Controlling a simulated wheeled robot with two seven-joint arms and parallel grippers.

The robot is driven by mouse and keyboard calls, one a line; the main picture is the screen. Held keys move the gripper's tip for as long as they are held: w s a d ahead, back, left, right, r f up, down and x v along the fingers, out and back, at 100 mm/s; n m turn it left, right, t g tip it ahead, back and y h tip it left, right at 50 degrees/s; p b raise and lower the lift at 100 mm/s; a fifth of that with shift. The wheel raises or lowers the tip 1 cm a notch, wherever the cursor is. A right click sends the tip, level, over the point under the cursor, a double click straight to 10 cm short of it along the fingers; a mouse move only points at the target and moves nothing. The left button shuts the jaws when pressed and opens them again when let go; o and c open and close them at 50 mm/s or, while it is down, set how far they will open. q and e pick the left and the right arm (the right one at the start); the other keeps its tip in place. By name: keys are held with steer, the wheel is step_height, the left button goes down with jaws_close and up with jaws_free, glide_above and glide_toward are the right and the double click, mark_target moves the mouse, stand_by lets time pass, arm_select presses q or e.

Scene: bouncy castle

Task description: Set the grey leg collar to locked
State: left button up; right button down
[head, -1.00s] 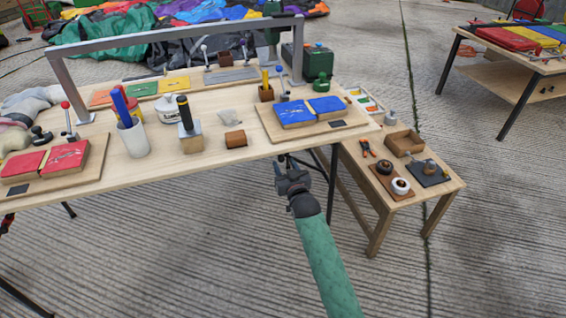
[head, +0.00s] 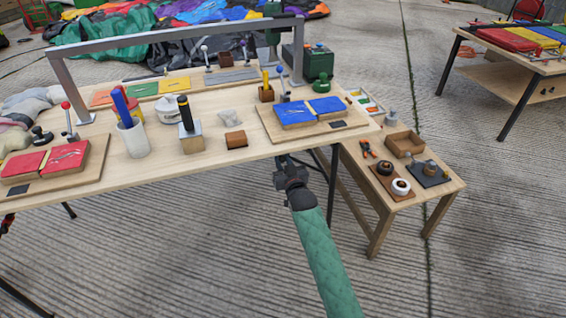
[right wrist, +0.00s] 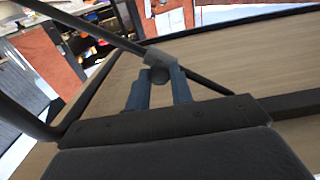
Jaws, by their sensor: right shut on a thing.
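The grey leg collar (right wrist: 157,66) shows in the right wrist view as a small grey block with a rounded knob, on a dark slanting leg bar under the table. My right gripper (right wrist: 159,80) has its two blue-grey fingers on either side of the knob and is shut on it. In the head view my right gripper (head: 283,160) is just below the front edge of the work table (head: 200,170). The collar cannot be made out in the head view. Whether it is locked cannot be told. My left gripper is not in view.
Dark table legs (head: 331,185) stand right of my right gripper. A low side table (head: 385,220) with a wooden tray (head: 404,144) is further right. The work table carries blue pads (head: 310,111), red pads (head: 45,160) and a white cup (head: 134,138). The floor in front is clear.

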steer(key=d+f, duration=0.1)
steer(key=w+d+f, duration=0.1)
steer(key=d+f, duration=0.2)
steer(key=d, duration=0.1)
steer(key=shift+w+d+f, duration=0.15)
steer(key=shift+w+f, duration=0.15)
steer(key=shift+w, duration=0.05)
steer(key=c, duration=1.2)
jaws_free()
steer(key=shift+d+f, duration=0.1)
steer(key=shift+c, duration=0.2)
steer(key=shift+s, duration=0.1)
steer(key=v, duration=0.7)
steer(key=shift+s+p, duration=0.25)
steer(key=shift+p, duration=0.05)
steer(key=shift+d, duration=0.1)
